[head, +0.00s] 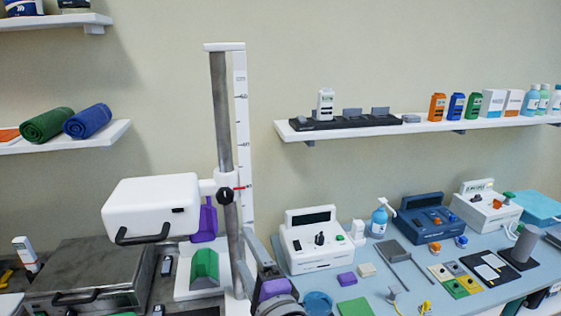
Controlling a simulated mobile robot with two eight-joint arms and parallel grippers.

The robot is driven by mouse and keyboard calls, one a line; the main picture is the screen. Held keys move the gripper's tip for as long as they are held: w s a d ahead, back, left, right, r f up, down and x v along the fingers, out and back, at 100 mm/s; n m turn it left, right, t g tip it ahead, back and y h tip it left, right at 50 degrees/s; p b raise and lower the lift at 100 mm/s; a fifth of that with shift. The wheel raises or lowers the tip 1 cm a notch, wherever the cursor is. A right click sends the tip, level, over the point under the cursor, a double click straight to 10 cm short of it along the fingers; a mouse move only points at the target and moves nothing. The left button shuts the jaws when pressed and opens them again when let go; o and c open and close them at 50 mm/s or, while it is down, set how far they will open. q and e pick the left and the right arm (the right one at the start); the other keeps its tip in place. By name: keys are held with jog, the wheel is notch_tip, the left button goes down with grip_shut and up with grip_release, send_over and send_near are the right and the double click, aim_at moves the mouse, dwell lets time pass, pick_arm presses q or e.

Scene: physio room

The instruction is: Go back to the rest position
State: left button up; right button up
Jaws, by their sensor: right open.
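My right gripper (264,266) shows low in the middle of the head view, grey with purple parts. It is open, and I see nothing held in it. It is just right of the foot of the upright column (219,120) and in front of the left end of the blue table. Part of it is cut off by the bottom edge of the picture. My left gripper is not in view.
A white box-shaped head (152,208) sticks out left from the column. A white control unit (318,240) stands close right of my gripper. The blue table (373,275) holds a pump bottle (379,220), more units and small items. A wall shelf (430,126) hangs above.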

jog(key=s+d+f+n+g+h, duration=0.2)
jog(key=s+d+f+n+g, duration=0.1)
jog(key=d+f, duration=0.5)
jog(key=s+d+f+n+g+h, duration=0.3)
jog(key=s+d+f+n, duration=0.3)
jog(key=d+f, duration=0.3)
jog(key=s+d+f+n+g+h, duration=0.3)
jog(key=d+f, duration=0.6)
jog(key=f, duration=0.4)
jog(key=s+n+g, duration=0.1)
jog(key=s+n, duration=0.1)
jog(key=n, duration=0.1)
jog(key=shift+s, duration=0.25)
jog(key=shift+f, duration=0.1)
